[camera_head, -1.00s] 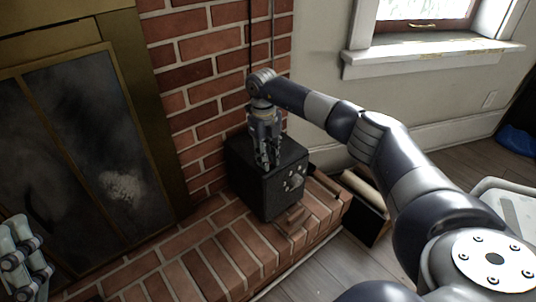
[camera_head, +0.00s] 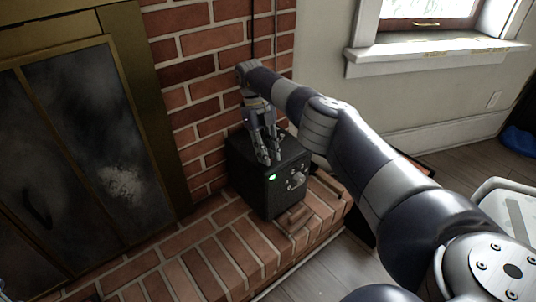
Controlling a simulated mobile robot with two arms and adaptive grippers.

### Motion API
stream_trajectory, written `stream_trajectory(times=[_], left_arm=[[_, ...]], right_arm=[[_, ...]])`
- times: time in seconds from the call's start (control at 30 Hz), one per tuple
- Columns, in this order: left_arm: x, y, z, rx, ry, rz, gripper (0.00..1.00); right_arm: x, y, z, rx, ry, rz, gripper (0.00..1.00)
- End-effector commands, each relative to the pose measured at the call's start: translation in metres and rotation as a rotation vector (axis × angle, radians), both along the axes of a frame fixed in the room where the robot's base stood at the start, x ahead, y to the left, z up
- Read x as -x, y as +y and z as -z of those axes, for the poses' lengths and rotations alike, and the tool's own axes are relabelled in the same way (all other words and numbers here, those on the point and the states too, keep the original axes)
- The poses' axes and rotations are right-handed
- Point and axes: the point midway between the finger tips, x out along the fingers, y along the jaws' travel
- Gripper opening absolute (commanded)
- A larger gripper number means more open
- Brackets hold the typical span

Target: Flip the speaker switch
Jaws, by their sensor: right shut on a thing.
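The speaker (camera_head: 272,200) is a black box on the brick hearth, against the brick wall. A small green light (camera_head: 271,178) is lit on its front face, left of a grey round knob (camera_head: 297,181). My right gripper (camera_head: 270,159) points down at the top of the speaker, near the upper front edge. Its fingers are close together, shut on the speaker switch, which they hide. My left gripper does not show clearly; at most a sliver is at the lower left edge.
The brick hearth (camera_head: 205,255) runs along the front of the glass fireplace doors (camera_head: 85,150). The brick wall (camera_head: 205,70) is close behind the speaker. A window sill (camera_head: 430,55) is at upper right. Wooden floor (camera_head: 330,270) is clear in front of the hearth.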

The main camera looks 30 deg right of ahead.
Motion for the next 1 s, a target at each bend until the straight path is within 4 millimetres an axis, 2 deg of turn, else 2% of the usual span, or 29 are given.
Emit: stream_trajectory(times=[0.2, 0.23, 0.3, 0.33, 0.63, 0.73, 0.87, 1.0], left_arm=[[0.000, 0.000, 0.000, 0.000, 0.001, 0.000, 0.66], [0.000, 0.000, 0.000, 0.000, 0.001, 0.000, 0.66], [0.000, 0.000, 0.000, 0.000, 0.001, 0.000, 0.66], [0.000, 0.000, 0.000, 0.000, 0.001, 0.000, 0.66], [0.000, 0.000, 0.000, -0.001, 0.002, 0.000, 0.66], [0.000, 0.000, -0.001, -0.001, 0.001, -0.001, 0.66], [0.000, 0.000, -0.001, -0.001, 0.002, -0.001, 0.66], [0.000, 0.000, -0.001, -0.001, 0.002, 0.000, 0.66]], right_arm=[[0.000, 0.000, 0.000, 0.000, 0.001, 0.001, 0.00], [0.000, 0.000, 0.000, 0.000, 0.001, 0.001, 0.24], [0.000, 0.000, 0.000, 0.000, 0.001, 0.001, 0.40], [0.000, 0.000, 0.000, 0.000, 0.001, 0.001, 0.42], [0.000, 0.000, -0.001, 0.000, 0.000, 0.000, 0.42], [0.000, 0.000, -0.007, 0.000, -0.002, 0.001, 0.42], [-0.001, -0.001, -0.027, 0.001, -0.004, 0.000, 0.42], [-0.001, 0.000, -0.056, 0.000, -0.004, 0.001, 0.42]])
